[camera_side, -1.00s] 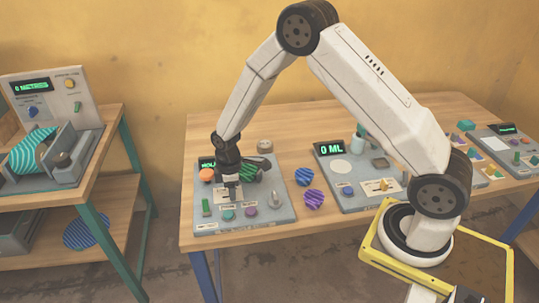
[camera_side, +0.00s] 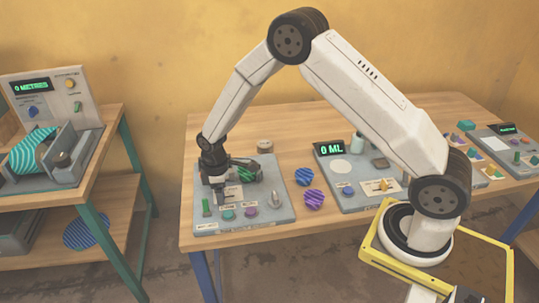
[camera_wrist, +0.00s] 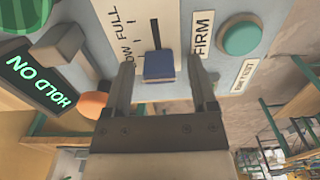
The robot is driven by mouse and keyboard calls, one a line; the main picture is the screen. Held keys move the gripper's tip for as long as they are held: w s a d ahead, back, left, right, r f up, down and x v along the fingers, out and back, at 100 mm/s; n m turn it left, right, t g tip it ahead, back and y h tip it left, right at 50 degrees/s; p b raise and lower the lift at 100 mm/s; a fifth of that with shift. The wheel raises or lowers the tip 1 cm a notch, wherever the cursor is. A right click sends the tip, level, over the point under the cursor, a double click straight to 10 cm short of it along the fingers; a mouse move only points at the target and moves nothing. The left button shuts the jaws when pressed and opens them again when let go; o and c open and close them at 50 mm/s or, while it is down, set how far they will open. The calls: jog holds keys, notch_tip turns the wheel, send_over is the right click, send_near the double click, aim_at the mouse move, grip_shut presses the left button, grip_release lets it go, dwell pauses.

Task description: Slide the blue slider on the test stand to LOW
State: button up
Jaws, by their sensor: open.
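The test stand is the grey panel (camera_side: 275,213) at the left end of the long table. In the wrist view, its blue slider (camera_wrist: 158,66) sits at the lower end of a dark slot, beside letters reading "OW", partly covered by a finger. "FULL" stands farther up the slot. My gripper (camera_wrist: 161,72) is open, with one finger on each side of the slider. Gaps show between fingers and slider. In the side view my gripper (camera_side: 219,190) is low over the panel's left part and hides the slider.
Around the slider are a teal round button (camera_wrist: 240,38), a "FIRM" label (camera_wrist: 202,35), a display with "HOLD" (camera_wrist: 40,85), a grey block (camera_wrist: 62,42) and an orange knob (camera_wrist: 92,104).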

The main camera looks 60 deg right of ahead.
jog(key=shift+r, duration=0.15)
jog(key=shift+r, duration=3.8)
